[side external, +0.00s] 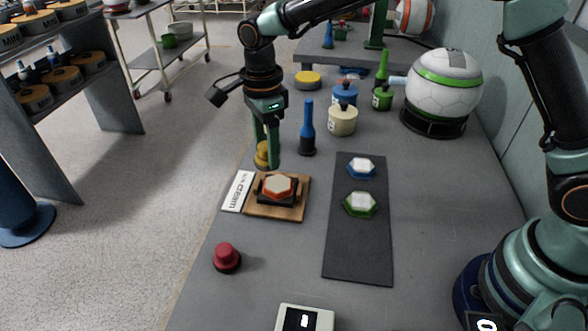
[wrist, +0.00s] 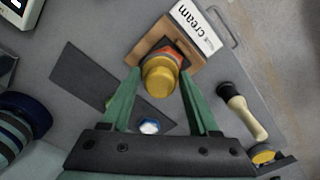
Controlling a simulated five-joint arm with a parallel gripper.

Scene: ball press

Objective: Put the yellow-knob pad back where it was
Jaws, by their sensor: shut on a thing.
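My gripper (wrist: 159,76) is shut on the yellow-knob pad (wrist: 158,80); its round yellow knob sits between the green fingertips. In the side view my gripper (side external: 268,155) hangs over the far edge of the wooden board (side external: 298,208), and the yellow piece (side external: 262,155) shows partly behind a finger. The underside of the held piece is hidden. A red-orange hexagonal piece (side external: 279,187) with a pale top sits in the dark holder on the board. The dark mat (side external: 358,250) carries a blue-and-white pad (side external: 361,167) and a green-and-white pad (side external: 361,204).
A white "cream" card (side external: 237,191) lies left of the board. A red knob (side external: 227,257) stands nearer. A dark blue-handled tool (side external: 307,130), cream pot (side external: 342,120) and ball (side external: 443,85) stand farther back. The mat's near half is bare.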

